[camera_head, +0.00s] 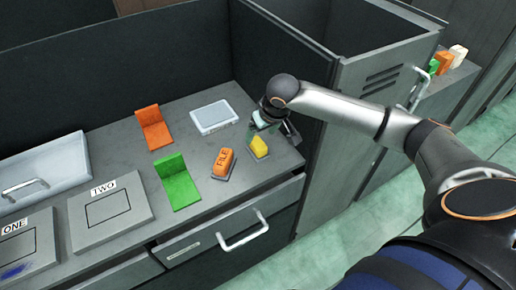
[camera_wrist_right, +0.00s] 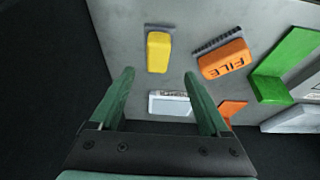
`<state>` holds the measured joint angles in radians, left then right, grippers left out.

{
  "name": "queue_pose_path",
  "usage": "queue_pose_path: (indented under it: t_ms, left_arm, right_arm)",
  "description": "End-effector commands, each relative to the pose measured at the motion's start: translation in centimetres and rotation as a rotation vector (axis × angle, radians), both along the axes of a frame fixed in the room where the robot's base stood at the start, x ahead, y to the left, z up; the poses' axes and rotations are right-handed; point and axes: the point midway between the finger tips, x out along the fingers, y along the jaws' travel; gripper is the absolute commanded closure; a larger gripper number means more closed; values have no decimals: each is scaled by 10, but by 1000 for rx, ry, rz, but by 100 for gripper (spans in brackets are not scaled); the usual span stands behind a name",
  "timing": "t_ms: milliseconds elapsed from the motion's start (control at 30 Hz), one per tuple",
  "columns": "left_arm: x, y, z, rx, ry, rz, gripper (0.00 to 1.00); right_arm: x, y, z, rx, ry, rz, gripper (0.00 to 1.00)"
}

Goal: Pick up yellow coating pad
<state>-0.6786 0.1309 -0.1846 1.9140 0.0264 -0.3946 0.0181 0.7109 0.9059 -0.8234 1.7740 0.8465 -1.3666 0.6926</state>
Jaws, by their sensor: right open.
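The yellow coating pad (camera_head: 259,147) lies on the grey workbench, near its right front edge. In the right wrist view the yellow pad (camera_wrist_right: 158,52) lies beyond the fingertips, a little left of the middle of the gap. My right gripper (camera_head: 265,122) is just behind the pad in the head view, above the bench. Its green fingers (camera_wrist_right: 160,82) stand apart with nothing between them. The pad is not touched by the fingers as far as I can see. My left gripper does not show in either view.
An orange block marked FILE (camera_head: 223,163) lies close left of the pad. Green (camera_head: 178,183) and orange (camera_head: 153,128) L-shaped holders and a white-lidded box (camera_head: 213,116) stand on the bench. A cabinet wall (camera_head: 345,150) rises to the right. A drawer handle (camera_head: 243,232) sticks out below.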

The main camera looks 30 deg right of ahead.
Motion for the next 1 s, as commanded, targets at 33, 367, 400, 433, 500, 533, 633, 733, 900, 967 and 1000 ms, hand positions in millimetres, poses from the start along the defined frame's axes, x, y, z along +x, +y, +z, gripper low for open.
queue_pose_path:
  t_ms: [33, 367, 400, 433, 500, 533, 633, 733, 900, 967, 1000]
  left_arm:
    - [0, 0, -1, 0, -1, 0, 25]
    - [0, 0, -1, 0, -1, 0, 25]
    - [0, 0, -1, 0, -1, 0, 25]
    - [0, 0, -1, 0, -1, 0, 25]
    - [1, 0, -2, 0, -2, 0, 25]
    - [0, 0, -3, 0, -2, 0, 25]
    - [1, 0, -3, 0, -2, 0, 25]
    - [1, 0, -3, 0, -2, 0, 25]
    - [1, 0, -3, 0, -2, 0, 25]
    - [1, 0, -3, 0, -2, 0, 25]
    - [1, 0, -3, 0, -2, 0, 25]
  right_arm:
    - [3, 0, -8, 1, 2, -1, 20]
    - [14, -3, -37, 0, 1, 1, 20]
    - [16, -4, -43, 0, 2, 1, 20]
    - [17, -5, -48, -1, 1, 2, 20]
    - [21, -5, -57, 0, 0, 2, 20]
    - [23, -5, -60, 0, 0, 2, 20]
    - [26, -5, -67, 0, -1, 2, 20]
    - [26, -5, -69, 0, -2, 3, 20]
    - [26, -5, -69, 0, -2, 3, 21]
    - [26, -5, -69, 0, -1, 3, 28]
    - [26, -5, -69, 0, -1, 3, 32]
